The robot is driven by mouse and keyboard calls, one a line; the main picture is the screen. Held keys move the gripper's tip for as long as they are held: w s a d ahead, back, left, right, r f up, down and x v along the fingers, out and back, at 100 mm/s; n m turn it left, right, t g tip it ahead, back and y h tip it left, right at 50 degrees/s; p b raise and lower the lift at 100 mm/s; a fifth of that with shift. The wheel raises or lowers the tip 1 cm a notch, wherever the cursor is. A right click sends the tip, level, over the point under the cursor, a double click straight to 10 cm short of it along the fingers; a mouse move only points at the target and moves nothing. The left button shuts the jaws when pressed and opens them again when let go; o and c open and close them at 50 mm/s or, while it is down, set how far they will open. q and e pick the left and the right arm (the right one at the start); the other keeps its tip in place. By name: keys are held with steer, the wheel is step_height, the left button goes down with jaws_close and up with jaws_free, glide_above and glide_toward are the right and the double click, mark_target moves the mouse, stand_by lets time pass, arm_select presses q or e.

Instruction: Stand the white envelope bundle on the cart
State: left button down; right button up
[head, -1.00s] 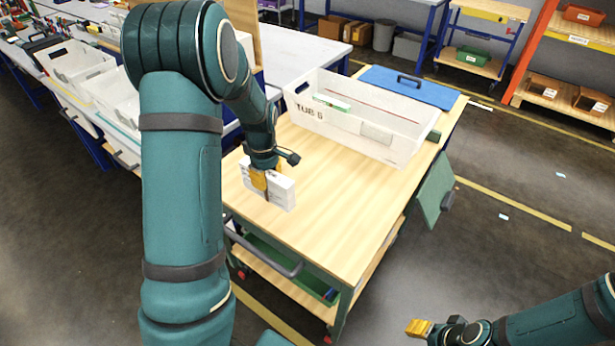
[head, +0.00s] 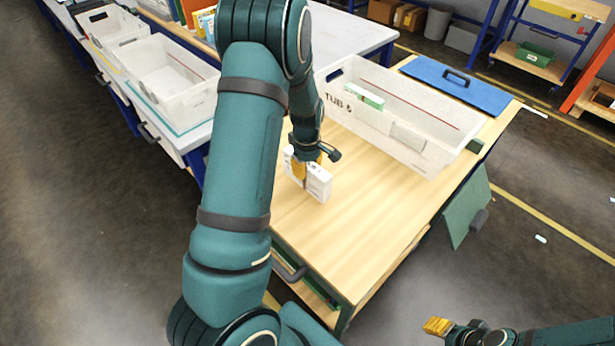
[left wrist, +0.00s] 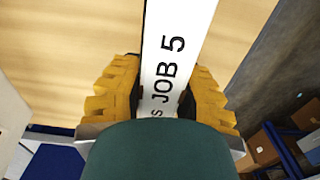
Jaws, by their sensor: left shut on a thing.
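The white envelope bundle (head: 319,184) is upright at the wooden top of the cart (head: 350,235), near its left side. My left gripper (head: 301,168) is shut on the bundle from above. In the left wrist view the bundle's white edge (left wrist: 172,65), printed "JOB 5", lies between the yellow fingers of my left gripper (left wrist: 160,95). Whether the bundle's bottom touches the cart top cannot be told for sure. My right gripper (head: 437,326) is at the lower right, away from the cart; its yellow fingers look close together and nothing shows in them.
A white tub marked "TUB 5" (head: 400,120) stands on the cart behind the bundle, with a green-and-white packet (head: 365,96) inside. A blue lid (head: 457,86) lies at the cart's far end. The cart top in front is clear. White tubs (head: 178,83) stand on a bench at left.

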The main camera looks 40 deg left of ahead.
arm_select(q)
steer(key=shift+w+f+b, duration=0.1)
steer(key=shift+f+b, duration=0.2)
steer(key=shift+f, duration=1.35)
steer(key=c, duration=0.8)
jaws_free()
steer(key=shift+f, duration=0.15)
steer(key=shift+r, duration=0.55)
step_height(320, 180, up, 11)
steer(key=shift+r+p, duration=0.15)
steer(key=shift+p, duration=1.1)
